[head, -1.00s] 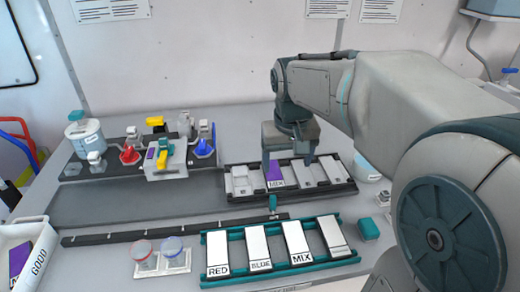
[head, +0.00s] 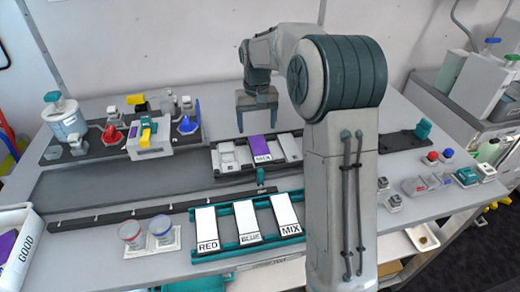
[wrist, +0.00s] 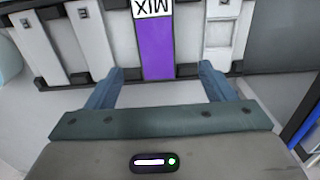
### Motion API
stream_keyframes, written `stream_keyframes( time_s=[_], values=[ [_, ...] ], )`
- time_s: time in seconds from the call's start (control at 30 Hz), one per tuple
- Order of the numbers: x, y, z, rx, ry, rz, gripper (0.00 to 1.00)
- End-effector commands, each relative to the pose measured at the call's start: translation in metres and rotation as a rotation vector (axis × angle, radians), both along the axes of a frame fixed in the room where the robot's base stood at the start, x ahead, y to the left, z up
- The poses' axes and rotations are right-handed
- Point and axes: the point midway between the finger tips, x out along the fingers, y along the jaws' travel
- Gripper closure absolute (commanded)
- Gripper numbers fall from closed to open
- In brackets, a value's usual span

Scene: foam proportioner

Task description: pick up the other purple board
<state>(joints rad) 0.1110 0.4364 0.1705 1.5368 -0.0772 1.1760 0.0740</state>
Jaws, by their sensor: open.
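A purple board (head: 261,147) with a white MIX label lies in a slot of the black rack (head: 224,172) at the back of the table. It also shows in the wrist view (wrist: 157,48), straight ahead of my gripper (wrist: 162,74), roughly centred between the fingers. My gripper is open and empty; in the head view the gripper (head: 257,120) is behind and above the rack, apart from the board. Another purple board (head: 7,244) lies in the white GOOD bin (head: 28,248) at the left edge, partly cut off.
A teal rack (head: 228,246) in front holds white boards labelled RED, BLUE and MIX. Two cups (head: 146,234) stand beside it. My arm hides part of the racks' right side.

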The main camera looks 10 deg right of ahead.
Motion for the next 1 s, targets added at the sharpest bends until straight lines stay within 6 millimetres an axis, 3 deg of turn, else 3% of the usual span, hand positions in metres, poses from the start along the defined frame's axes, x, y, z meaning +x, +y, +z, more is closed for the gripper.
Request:
stream_keyframes(
  time_s=[0.1, 0.37, 0.6, 0.9, 1.0],
  values=[
    [-0.001, 0.0, -0.016, 0.0, 0.002, 0.0, 0.24],
    [-0.003, -0.003, -0.036, -0.001, 0.003, 0.0, 0.24],
    [-0.005, -0.005, -0.07, 0.0, 0.002, 0.0, 0.24],
    [-0.005, -0.005, -0.076, 0.0, -0.001, 0.0, 0.24],
    [-0.005, -0.005, -0.076, 0.0, -0.001, 0.001, 0.49]
  ],
)
